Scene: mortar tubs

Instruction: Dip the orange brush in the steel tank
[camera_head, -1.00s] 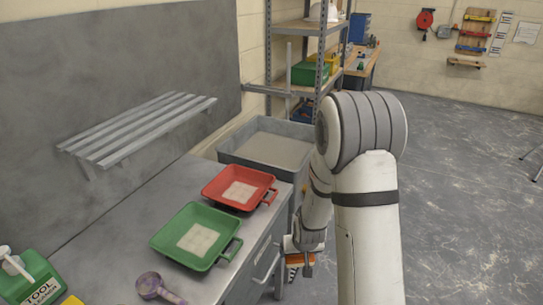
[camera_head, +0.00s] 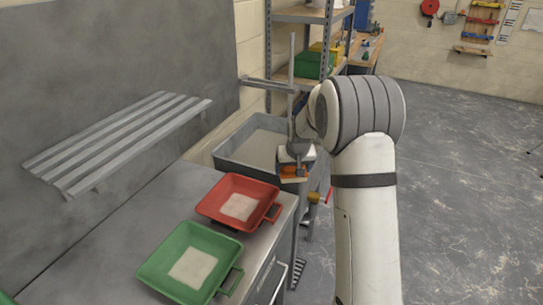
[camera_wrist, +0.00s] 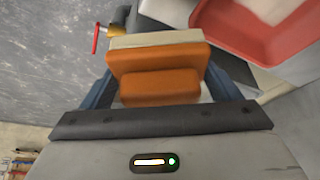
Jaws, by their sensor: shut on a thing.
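My gripper (camera_head: 294,160) is shut on the orange brush (camera_head: 294,170), beside the near right edge of the steel tank (camera_head: 228,160) in the head view. In the wrist view the brush (camera_wrist: 158,66) sits between my fingers (camera_wrist: 158,92), an orange block with a pale layer along its far side. The steel tank is a grey rectangular basin with a pale surface inside, standing beyond the bench end.
A red tray (camera_head: 262,188) and a green tray (camera_head: 183,249) stand on the grey bench. A brass tap with a red handle (camera_head: 328,195) sticks out below the gripper. A slatted shelf (camera_head: 120,140) is on the left wall, and a storage rack (camera_head: 310,62) stands behind the tank.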

